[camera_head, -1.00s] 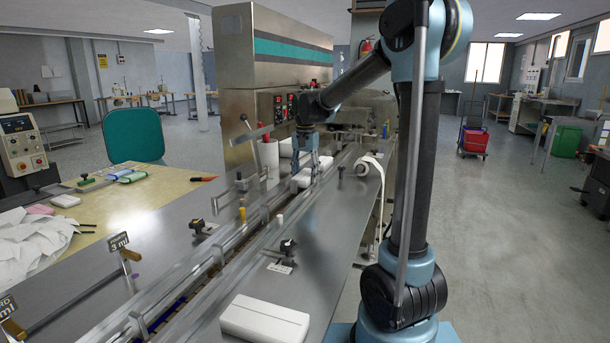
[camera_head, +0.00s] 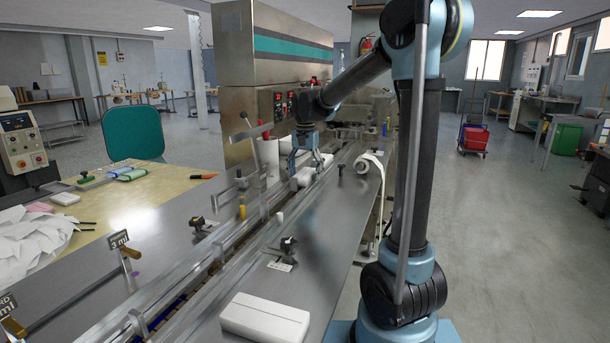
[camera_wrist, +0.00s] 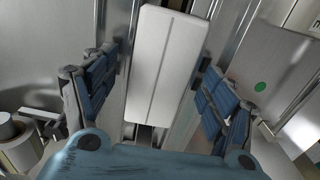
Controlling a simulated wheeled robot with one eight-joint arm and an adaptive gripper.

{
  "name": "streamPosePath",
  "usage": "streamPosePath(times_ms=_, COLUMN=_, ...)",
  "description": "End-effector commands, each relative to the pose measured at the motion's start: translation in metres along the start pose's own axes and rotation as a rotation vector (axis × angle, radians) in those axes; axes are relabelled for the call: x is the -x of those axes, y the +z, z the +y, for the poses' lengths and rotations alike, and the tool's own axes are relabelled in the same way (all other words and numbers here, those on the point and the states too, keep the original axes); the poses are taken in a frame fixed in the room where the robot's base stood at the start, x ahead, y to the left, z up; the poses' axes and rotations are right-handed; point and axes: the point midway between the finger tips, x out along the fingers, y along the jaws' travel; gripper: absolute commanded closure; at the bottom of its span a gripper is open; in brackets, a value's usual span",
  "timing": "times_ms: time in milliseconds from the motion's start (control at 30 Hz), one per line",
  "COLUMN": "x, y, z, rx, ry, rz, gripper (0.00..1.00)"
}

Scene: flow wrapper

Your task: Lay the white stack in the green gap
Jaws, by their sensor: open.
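A long white stack (camera_wrist: 165,60) with a crease down its length lies in the metal channel in the wrist view. My gripper (camera_wrist: 158,72) is open above it, with blue fingers on both sides; firm contact is not visible. In the head view my gripper (camera_head: 306,165) is low over the far part of the line, with a white piece (camera_head: 303,178) beneath it, partly hidden. Another white stack (camera_head: 265,318) lies on the near metal table. I cannot make out a green gap; a green dot (camera_wrist: 260,87) marks a metal plate right of the channel.
Metal guide rails (camera_head: 215,255) run along the line. The near metal table (camera_head: 325,225) has free room around a black knob (camera_head: 288,245).

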Motion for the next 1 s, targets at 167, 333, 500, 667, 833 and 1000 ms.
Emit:
streamPosePath(times_ms=167, x=0.012, y=0.0, z=0.0, rx=0.0, ry=0.0, rz=0.0, gripper=0.22)
streamPosePath(times_ms=333, x=0.038, y=-0.001, z=0.0, rx=0.0, ry=0.0, rz=0.0, gripper=0.22)
streamPosePath(times_ms=500, x=0.07, y=-0.001, z=0.0, rx=0.0, ry=0.0, rz=-0.001, gripper=0.22)
streamPosePath(times_ms=667, x=0.095, y=-0.001, z=0.0, rx=0.0, ry=0.0, rz=-0.001, gripper=0.22)
streamPosePath(times_ms=833, x=0.112, y=-0.002, z=0.0, rx=0.0, ry=0.0, rz=-0.001, gripper=0.22)
streamPosePath(times_ms=1000, x=0.118, y=-0.002, z=0.0, rx=0.0, ry=0.0, rz=-0.001, gripper=0.22)
